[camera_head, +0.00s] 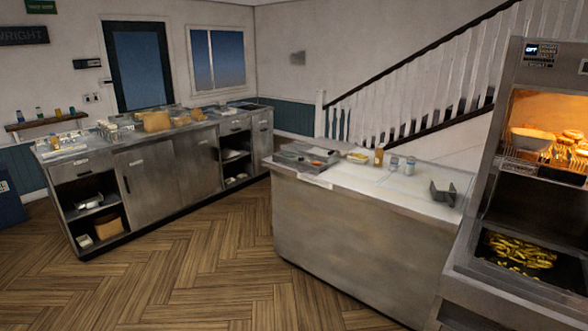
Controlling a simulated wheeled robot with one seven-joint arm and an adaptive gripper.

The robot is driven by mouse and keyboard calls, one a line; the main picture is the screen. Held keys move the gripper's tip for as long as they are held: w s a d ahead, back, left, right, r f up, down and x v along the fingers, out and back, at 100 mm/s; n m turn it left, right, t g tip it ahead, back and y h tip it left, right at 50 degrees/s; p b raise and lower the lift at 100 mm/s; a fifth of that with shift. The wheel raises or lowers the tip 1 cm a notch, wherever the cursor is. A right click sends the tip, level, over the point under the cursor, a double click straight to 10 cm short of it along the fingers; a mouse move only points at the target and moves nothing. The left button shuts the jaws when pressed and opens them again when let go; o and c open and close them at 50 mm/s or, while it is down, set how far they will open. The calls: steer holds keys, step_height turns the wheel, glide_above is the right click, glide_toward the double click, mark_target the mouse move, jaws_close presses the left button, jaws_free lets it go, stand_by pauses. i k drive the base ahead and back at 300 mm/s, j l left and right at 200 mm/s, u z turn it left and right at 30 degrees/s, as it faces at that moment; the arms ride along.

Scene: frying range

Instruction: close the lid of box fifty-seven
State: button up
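I cannot make out a number fifty-seven on any box. A tan box-like thing (157,121) sits on top of the left steel counter, and a smaller tan thing (197,114) is to its right. Another brown box-like thing (107,226) is on the low open shelf of that counter. They are too small to tell whether any has a lid, or whether it is open. My gripper is not in view.
The left counter (145,185) stands by the back wall. A second steel counter (350,245) holds a grey tray unit (306,155), bottles and a dark holder (442,195). A lit fryer cabinet with fries (517,250) is at right. Wooden floor (215,270) between is clear.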

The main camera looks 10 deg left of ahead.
mark_target(196, 111)
steer(key=i+j+u, duration=0.95)
steer(key=i+u, duration=0.15)
steer(key=i, duration=0.15)
steer(key=i+j+u, duration=0.1)
steer(key=i+u, duration=0.3)
steer(key=i, duration=2.2)
